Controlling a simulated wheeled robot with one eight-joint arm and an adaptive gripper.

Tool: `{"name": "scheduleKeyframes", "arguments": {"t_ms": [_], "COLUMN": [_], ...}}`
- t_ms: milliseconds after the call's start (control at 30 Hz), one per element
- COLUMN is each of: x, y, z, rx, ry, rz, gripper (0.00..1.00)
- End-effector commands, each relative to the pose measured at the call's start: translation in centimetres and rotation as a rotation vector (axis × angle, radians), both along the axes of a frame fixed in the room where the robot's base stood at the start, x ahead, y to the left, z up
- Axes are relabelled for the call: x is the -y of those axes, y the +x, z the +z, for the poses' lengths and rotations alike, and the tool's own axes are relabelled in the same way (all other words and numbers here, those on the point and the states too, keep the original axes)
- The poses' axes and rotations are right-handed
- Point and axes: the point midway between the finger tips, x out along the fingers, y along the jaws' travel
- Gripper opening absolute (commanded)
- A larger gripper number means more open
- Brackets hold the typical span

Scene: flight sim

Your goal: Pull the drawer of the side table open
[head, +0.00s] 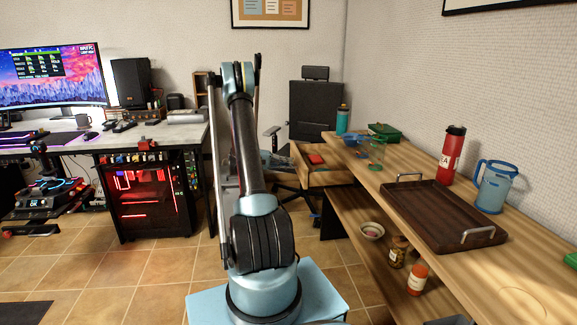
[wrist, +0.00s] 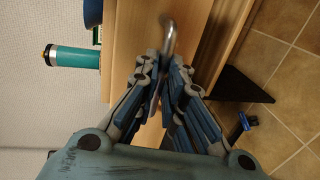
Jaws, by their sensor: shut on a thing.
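The side table (head: 345,210) is the light wooden one along the right wall. Its drawer (head: 328,178) sticks out at the table's far left end in the head view, with its inside showing and a red object (head: 316,158) in it. In the wrist view the drawer's metal handle (wrist: 169,35) curves out from the wood between my fingertips. My gripper (wrist: 167,68) is shut on this handle.
An office chair (head: 316,112) is behind the drawer. Tiled floor (head: 80,270) is free at the left front.

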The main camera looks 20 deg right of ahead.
Motion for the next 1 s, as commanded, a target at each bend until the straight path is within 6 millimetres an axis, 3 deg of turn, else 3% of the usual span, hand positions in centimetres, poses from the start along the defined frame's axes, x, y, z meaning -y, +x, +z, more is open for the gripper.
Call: {"name": "scheduleKeyframes", "arguments": {"t_ms": [267,300,400,767,1000], "x": [0.2,0.2,0.2,0.0,-2.8], "y": [-0.3,-0.3,-0.3,-0.2,0.7], "z": [-0.2,-0.2,-0.2,0.0,0.6], "rx": [0.001,0.001,0.000,0.000,-0.001], "ry": [0.006,0.006,0.005,0.002,0.002], "rz": [-0.006,-0.006,-0.006,-0.004,-0.002], "gripper": [0.00,0.12,0.29,0.29,0.29]}}
